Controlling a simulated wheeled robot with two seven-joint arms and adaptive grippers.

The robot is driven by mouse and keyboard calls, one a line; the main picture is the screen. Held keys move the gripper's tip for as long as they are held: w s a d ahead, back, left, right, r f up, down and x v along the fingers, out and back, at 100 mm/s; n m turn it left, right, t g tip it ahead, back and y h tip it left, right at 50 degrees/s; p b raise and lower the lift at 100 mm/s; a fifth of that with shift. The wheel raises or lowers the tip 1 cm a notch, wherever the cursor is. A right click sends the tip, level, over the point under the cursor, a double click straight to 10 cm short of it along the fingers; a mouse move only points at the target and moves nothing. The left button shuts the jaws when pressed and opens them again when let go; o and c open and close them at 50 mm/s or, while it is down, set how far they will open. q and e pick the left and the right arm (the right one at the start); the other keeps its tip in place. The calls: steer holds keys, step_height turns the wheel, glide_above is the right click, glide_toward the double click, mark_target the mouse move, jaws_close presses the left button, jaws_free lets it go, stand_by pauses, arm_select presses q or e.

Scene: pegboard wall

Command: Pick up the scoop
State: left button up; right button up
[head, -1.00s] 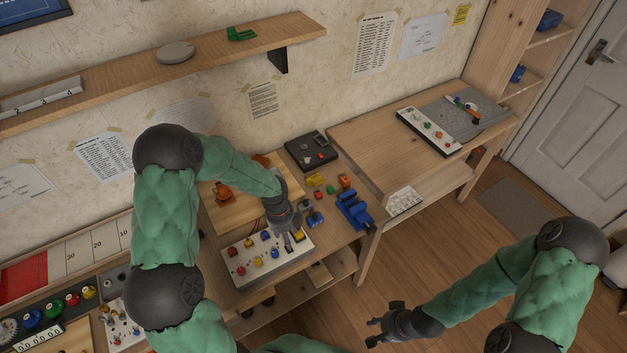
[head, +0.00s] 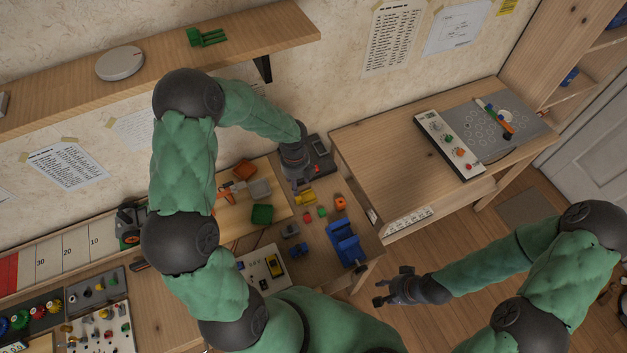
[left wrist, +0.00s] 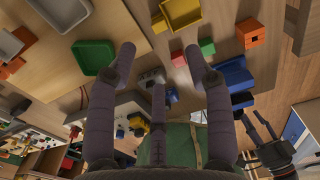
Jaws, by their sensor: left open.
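A yellow tray-like piece, which looks like the scoop (head: 305,196), lies on the workbench just below my left gripper (head: 298,184) in the head view. In the left wrist view the yellow scoop (left wrist: 182,12) is at the top edge, partly cut off, beyond the fingertips. My left gripper (left wrist: 160,62) is open and empty, its fingers spread and apart from the scoop. My right gripper (head: 388,290) is open and empty over the floor, to the right of the bench.
Small red (head: 307,216) and green (head: 322,212) blocks, an orange block (head: 340,202) and a blue vise-like object (head: 345,243) lie nearby. Green (head: 262,214) and grey (head: 259,189) trays sit to the left. A wooden shelf (head: 250,35) runs above, behind my left arm.

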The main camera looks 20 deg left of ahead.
arm_select(q)
steer(key=b, duration=0.2)
glide_above(299, 198)
step_height(299, 198, down, 6)
steer(key=shift+s+a+f, duration=0.1)
step_height(299, 198, down, 4)
steer(key=shift+f+b, duration=0.2)
steer(key=shift+b, duration=0.3)
steer(key=c, duration=1)
